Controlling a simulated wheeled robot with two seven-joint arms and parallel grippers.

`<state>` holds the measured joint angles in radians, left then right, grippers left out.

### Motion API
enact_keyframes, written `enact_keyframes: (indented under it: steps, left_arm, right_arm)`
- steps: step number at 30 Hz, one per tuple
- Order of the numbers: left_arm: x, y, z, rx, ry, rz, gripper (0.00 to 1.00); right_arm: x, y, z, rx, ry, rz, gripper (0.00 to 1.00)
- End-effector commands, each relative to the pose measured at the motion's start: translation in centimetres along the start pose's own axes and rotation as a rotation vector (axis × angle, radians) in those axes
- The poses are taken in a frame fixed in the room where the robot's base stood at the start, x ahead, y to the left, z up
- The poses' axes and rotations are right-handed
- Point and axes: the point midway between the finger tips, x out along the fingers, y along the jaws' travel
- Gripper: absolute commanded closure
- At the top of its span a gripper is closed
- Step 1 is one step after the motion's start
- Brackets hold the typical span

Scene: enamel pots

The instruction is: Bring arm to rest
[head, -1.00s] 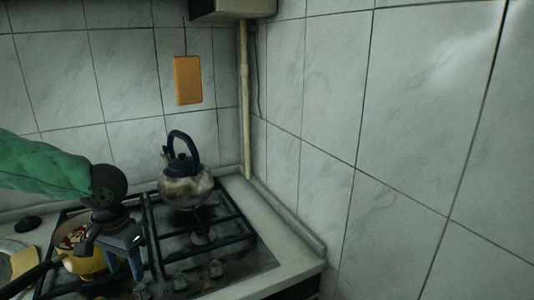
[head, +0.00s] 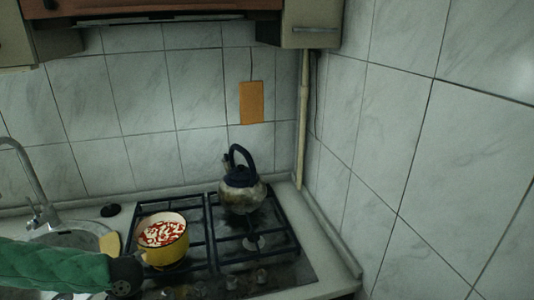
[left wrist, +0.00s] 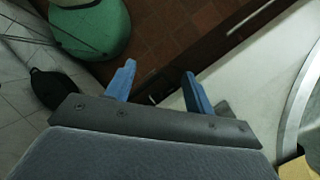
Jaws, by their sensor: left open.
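My left arm comes in at the lower left of the head view, its green sleeve (head: 55,267) ending in a dark wrist joint (head: 125,274) just below the pot. The fingers are not clear there. In the left wrist view my left gripper (left wrist: 158,72) shows two blue fingers spread apart with nothing between them. It points at a brown tiled floor beside a pale counter edge. A yellow pot (head: 167,254) with red and white contents stands upright on the left of the stove. My right gripper is in neither view.
A worn kettle (head: 242,195) with a dark handle stands on the back of the stove (head: 211,235). A sink with a tap (head: 38,195) is at the left. A cutting board (head: 251,102) hangs on the tiled wall. Stove knobs (head: 232,281) line the front.

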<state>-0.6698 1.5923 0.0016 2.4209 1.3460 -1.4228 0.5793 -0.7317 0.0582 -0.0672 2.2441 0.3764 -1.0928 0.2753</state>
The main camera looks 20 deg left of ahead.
Motion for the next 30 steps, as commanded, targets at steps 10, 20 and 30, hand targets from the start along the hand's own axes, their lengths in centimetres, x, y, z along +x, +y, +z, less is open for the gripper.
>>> enact_keyframes:
  steps: [10, 20, 30]
  left_arm:
    - [5.3, 2.3, 0.5, 0.038, 0.051, 0.039, 0.46]
    - [9.8, 4.9, -1.6, 0.064, 0.163, 0.063, 0.46]
    - [13.9, 8.3, -4.3, 0.074, 0.276, 0.077, 0.46]
  right_arm:
    - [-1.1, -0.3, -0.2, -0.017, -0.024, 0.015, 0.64]
    - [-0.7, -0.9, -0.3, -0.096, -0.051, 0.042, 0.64]
    - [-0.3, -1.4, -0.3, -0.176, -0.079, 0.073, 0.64]
